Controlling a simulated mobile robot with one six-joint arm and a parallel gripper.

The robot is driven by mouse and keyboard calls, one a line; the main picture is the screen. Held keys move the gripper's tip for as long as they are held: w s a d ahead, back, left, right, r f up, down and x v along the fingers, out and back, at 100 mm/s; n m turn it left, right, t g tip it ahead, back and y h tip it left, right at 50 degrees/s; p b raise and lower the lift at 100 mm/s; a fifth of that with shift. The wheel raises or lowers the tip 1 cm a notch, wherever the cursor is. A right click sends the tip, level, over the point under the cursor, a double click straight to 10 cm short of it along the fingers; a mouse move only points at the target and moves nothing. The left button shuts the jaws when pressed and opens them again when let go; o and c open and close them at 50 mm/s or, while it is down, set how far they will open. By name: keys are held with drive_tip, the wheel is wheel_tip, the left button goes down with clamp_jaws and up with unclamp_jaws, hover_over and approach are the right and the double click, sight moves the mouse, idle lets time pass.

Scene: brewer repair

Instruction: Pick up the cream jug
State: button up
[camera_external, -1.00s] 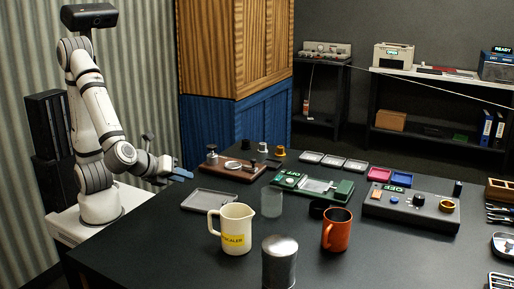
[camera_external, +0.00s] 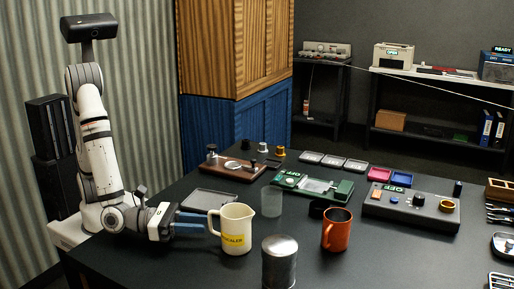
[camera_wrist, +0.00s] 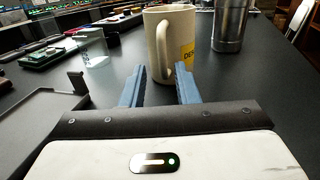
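The cream jug (camera_external: 237,230), with a yellow label, stands upright on the dark table. My gripper (camera_external: 207,224) is low over the table at the jug's left, its blue fingers pointing at the handle. In the wrist view the jug (camera_wrist: 178,40) stands just ahead, with its handle facing me. My gripper's two blue fingers (camera_wrist: 160,84) are spread apart there, one on each side of the handle's lower part. Nothing is held between them. Whether the fingers touch the jug I cannot tell.
A grey metal canister (camera_external: 279,264) stands in front right of the jug. A clear glass (camera_external: 271,202) is behind it and an orange mug (camera_external: 337,232) to its right. A grey tray (camera_external: 207,198) lies behind my gripper. Bare table lies at the front left.

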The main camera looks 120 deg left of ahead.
sight(211, 230)
drive_tip(key=x, duration=0.4)
drive_tip(key=shift+d, duration=0.2)
drive_tip(key=shift+c, duration=0.6)
clamp_jaws()
drive_tip(key=shift+r, duration=0.1)
